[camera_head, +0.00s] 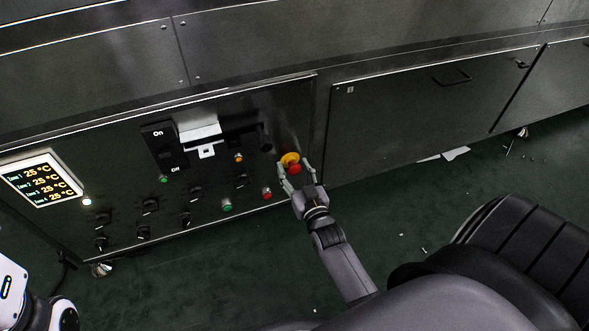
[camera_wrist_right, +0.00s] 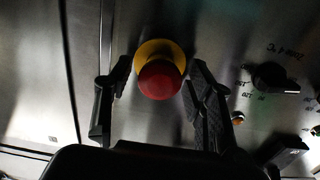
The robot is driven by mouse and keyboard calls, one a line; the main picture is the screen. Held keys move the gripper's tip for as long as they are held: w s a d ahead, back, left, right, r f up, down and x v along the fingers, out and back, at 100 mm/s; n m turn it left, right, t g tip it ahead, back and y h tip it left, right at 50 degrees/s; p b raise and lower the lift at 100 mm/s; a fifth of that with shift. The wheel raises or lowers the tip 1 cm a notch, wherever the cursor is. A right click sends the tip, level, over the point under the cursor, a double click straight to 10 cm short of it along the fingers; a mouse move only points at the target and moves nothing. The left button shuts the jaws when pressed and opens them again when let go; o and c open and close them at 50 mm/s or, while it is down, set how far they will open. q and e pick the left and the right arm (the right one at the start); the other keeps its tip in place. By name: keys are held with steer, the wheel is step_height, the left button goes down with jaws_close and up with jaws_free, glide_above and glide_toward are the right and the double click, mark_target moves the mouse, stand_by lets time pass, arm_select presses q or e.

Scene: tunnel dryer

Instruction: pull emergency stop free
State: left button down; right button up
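The emergency stop is a red mushroom button (camera_head: 295,169) on a yellow base (camera_head: 289,159), at the right end of the dryer's control panel. My right gripper (camera_head: 293,174) is at the button, with a finger on either side of it. In the right wrist view the red button (camera_wrist_right: 160,80) and yellow base (camera_wrist_right: 161,54) sit between the open fingers of the right gripper (camera_wrist_right: 165,88). Gaps show between the button and both fingers there. The left gripper is not in view; only part of my left arm shows at the lower left.
The control panel has a temperature display (camera_head: 42,180), a large On/Off switch (camera_head: 163,146), several black knobs, a green button (camera_head: 227,205) and a small red button (camera_head: 267,194). A door with a handle (camera_head: 453,78) is to the right. Paper scraps (camera_head: 455,154) lie on the green floor.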

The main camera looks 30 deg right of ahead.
steer(key=shift+s, duration=0.1)
steer(key=shift+s+f, duration=0.1)
steer(key=shift+s, duration=0.2)
steer(key=v, duration=1.1)
steer(key=shift+s+a, duration=0.1)
steer(key=shift+a, duration=0.1)
